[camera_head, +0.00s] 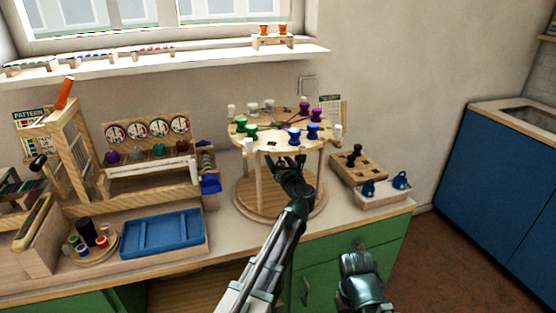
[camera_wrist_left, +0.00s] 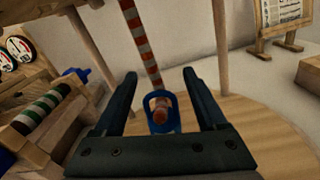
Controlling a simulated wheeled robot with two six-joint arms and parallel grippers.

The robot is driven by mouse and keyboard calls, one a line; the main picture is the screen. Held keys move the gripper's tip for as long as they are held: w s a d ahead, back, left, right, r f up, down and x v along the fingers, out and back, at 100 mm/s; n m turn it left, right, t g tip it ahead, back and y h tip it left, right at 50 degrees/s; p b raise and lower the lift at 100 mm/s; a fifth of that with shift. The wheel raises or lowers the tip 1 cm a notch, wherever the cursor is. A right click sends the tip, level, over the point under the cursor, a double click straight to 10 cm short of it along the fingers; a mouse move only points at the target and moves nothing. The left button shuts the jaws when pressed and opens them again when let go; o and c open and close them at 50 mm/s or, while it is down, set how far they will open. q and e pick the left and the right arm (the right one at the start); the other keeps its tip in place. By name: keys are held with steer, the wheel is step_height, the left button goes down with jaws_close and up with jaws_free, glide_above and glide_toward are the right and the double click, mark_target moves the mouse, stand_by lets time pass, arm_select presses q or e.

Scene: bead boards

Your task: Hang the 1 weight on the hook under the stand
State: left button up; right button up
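The round wooden stand (camera_head: 240,128) carries several coloured bobbins on its top. A red-and-white braid (camera_wrist_left: 138,40) hangs under it in the left wrist view. At its lower end is a blue loop (camera_wrist_left: 148,101), with an orange-brown piece showing inside it. Whether the loop hangs on a hook is unclear, and its lower part is hidden by my gripper. My left gripper (camera_head: 291,166) is beneath the stand's top; its fingers (camera_wrist_left: 161,92) are apart either side of the loop, with gaps. My right gripper (camera_head: 360,275) is low in front of the green cabinet, its fingers not clear.
A pale tray (camera_head: 385,199) with two blue weights (camera_head: 368,188) (camera_head: 400,180) stands right of the stand, before a wooden block with black pegs (camera_head: 353,158). A blue tray (camera_head: 162,234) lies at left. The stand's posts (camera_head: 320,170) are close around my left gripper.

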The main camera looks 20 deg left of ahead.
arm_select(q)
steer(key=v, duration=1.3)
steer(key=shift+s+d, duration=0.25)
steer(key=shift+s, duration=0.05)
